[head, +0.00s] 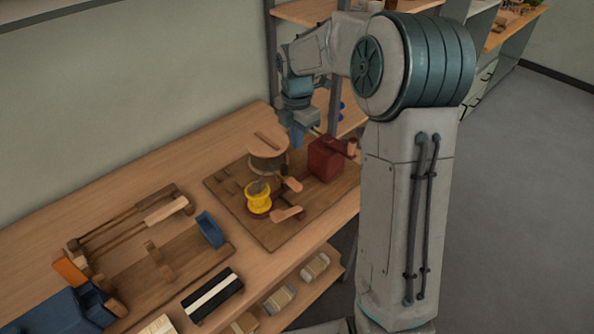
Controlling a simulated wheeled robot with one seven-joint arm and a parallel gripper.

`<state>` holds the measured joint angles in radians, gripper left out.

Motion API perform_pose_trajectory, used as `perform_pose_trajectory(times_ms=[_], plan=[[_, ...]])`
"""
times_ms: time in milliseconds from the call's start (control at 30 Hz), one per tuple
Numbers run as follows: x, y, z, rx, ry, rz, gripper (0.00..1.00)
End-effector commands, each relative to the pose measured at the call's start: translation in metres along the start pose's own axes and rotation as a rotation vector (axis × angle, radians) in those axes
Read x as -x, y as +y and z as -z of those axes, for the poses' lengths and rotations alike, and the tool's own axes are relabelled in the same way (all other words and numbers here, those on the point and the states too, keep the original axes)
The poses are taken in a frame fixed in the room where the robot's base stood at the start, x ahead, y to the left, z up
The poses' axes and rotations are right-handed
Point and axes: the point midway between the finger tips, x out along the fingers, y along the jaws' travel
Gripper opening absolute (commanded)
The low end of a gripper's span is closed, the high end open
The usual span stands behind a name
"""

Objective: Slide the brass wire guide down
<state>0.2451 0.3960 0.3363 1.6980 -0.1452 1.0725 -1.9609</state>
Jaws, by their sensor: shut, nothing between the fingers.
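My gripper (297,139) points down over the back of the wooden board (240,216), just left of and above a dark red block (324,160). Its blue fingers look shut and empty. A small yellowish piece (316,131) shows between the gripper and the top of the red block. It may be the brass wire guide, but it is too small to tell, and I cannot tell whether the gripper touches it. A yellow spool-like thing (258,198) stands at the front of the board.
A round wooden-topped drum (267,149) stands left of my gripper. Wooden handles (288,213) lie near the yellow thing. A wooden handle (352,148) sticks out from the red block. At left are a wooden frame (165,211), a blue block (210,230) and a black-and-white brush-like bar (213,293).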

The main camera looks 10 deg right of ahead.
Motion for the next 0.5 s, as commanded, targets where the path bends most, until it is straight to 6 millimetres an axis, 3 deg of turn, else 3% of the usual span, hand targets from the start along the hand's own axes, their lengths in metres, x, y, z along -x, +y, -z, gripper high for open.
perform_pose_trajectory(times_ms=[167, 500], plan=[[-0.02, -0.001, 0.001, 0.008, 0.002, 0.003, 0.0], [-0.09, -0.001, 0.001, 0.007, 0.002, 0.004, 0.0]])
